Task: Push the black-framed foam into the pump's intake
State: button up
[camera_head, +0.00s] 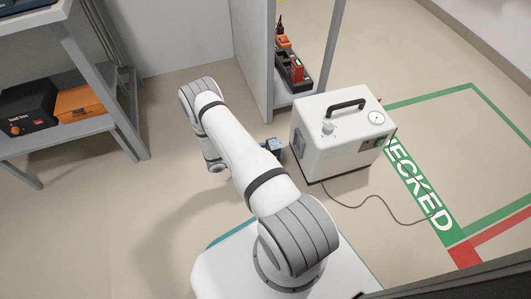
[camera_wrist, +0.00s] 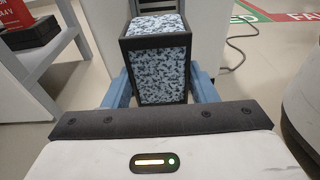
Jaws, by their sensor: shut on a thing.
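My gripper (camera_wrist: 161,88) is shut on the black-framed foam (camera_wrist: 163,75), a block with speckled blue-grey faces and black edges between blue fingers. In the head view the foam (camera_head: 271,146) shows as a small dark and blue shape just left of the pump (camera_head: 325,154). The pump is a white box with a black handle, a knob and a gauge. Its intake (camera_head: 301,143) is a dark opening on the left side. In the wrist view the pump (camera_wrist: 208,40) stands behind the foam, which hides most of the opening. I cannot tell whether the foam touches it.
A grey shelf unit (camera_head: 265,60) with a charger and red devices stands behind the pump. A shelf at left (camera_head: 60,150) holds a black box and an orange case. A cable (camera_head: 375,198) runs over the floor to the right, near the green "CHECKED" marking (camera_head: 420,185).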

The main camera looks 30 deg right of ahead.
aim_at(281, 148)
jog(key=shift+r+p+x, duration=0.2)
jog(key=shift+p+x, duration=0.15)
jog(key=shift+x, duration=1.1)
jog(key=shift+r+p+x, duration=0.25)
jog(key=shift+p+x, duration=0.05)
jog(key=shift+x, duration=1.15)
jog(key=shift+x, duration=1.3)
jog(key=shift+s+r, duration=0.1)
jog(key=shift+r, duration=0.1)
jog(key=o, duration=1.2)
jog(key=shift+c, duration=0.2)
jog(key=shift+a, duration=0.1)
jog(key=p+v, duration=0.2)
jog(key=v, duration=0.5)
jog(key=shift+a, duration=0.3)
